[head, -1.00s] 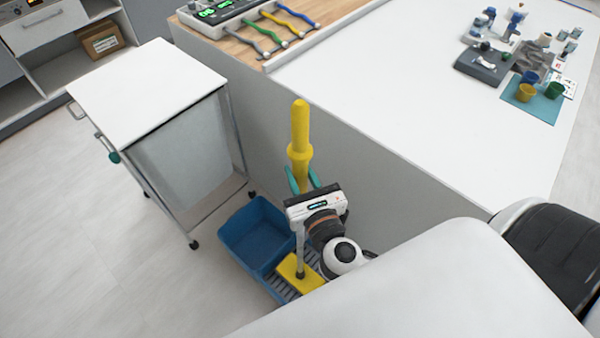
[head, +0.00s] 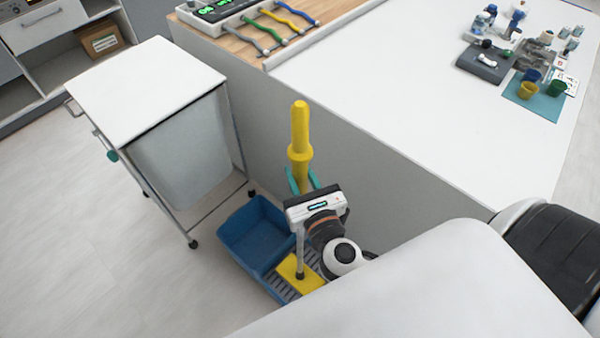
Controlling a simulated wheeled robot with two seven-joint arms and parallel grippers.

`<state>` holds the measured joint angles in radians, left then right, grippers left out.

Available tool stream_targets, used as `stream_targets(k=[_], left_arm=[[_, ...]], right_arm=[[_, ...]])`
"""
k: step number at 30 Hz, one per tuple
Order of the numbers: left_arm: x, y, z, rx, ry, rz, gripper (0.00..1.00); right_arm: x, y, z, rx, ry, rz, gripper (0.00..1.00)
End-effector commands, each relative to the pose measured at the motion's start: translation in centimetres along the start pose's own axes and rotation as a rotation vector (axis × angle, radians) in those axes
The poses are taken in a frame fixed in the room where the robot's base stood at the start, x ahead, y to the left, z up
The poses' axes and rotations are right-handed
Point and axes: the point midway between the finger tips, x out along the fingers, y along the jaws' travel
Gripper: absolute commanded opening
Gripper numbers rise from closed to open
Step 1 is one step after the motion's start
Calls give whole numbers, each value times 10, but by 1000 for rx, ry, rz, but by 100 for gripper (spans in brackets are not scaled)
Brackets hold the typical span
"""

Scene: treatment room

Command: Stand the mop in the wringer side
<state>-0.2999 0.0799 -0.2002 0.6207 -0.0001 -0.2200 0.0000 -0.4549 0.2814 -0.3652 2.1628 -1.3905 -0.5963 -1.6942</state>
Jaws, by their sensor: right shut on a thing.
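The mop (head: 300,135) has a thick yellow handle, a grey lower shaft and a flat yellow head. It is upright. My right gripper (head: 302,183) is shut on the mop's yellow handle, with its teal fingers around it. The mop's yellow head (head: 298,274) is at the grey slatted wringer side (head: 283,290) of the blue bucket. I cannot tell whether the head rests on the slats or is just above them. The bucket's open blue basin (head: 237,252) is to the left of the mop. My wrist hides part of the shaft and wringer. My left gripper is out of view.
A white wheeled cart (head: 150,90) stands left of the bucket. A long white counter (head: 420,115) runs close behind the mop, with cups and tools at its far right. Pale floor (head: 80,240) is clear at the left.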

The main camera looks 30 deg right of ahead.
Motion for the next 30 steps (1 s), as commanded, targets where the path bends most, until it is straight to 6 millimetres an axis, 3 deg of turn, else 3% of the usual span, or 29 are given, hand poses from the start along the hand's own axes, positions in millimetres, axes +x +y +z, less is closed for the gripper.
stream_targets(k=[4, 5, 9, 20, 23, 30], left_arm=[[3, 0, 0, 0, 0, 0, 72], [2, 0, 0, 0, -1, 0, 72], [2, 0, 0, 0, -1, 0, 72], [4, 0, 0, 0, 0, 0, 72], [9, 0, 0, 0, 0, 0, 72], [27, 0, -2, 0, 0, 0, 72]], right_arm=[[0, 0, 2, 0, 3, 0, 1], [0, 0, 2, 0, 3, 0, 32], [0, 0, 2, 0, 2, 0, 54], [-5, 0, 5, -1, -3, 0, 54], [-18, 0, 6, -1, -4, -1, 54], [-70, 0, 8, -1, -5, -1, 54]])
